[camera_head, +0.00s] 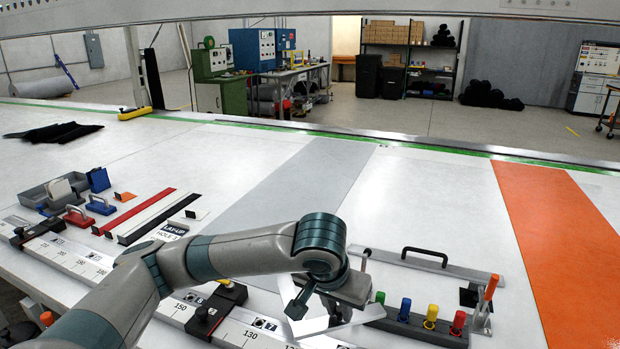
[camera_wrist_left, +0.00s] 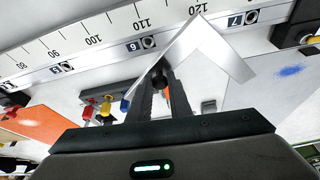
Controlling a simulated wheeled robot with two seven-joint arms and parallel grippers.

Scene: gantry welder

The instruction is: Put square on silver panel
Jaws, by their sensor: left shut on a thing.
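The square (camera_head: 368,313) is a pale metal L-shaped piece. My left gripper (camera_head: 334,306) is shut on it near the front of the table in the head view, and the gripper partly hides it. In the left wrist view the square (camera_wrist_left: 222,62) stands out beyond the fingers (camera_wrist_left: 166,85), with its corner near the ruler. The silver panel (camera_head: 300,182) is a flat grey strip across the white table, behind my left arm, which covers its near end. The square is apart from the strip's open part. My right gripper is not in view.
A numbered ruler rail (camera_head: 242,333) runs along the front edge. A rack with coloured handles (camera_head: 431,315) and a black-handled bar (camera_head: 425,257) lie right of the gripper. An orange panel (camera_head: 565,235) is at right. Tools and a grey bin (camera_head: 50,190) are at left. The strip's far part is clear.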

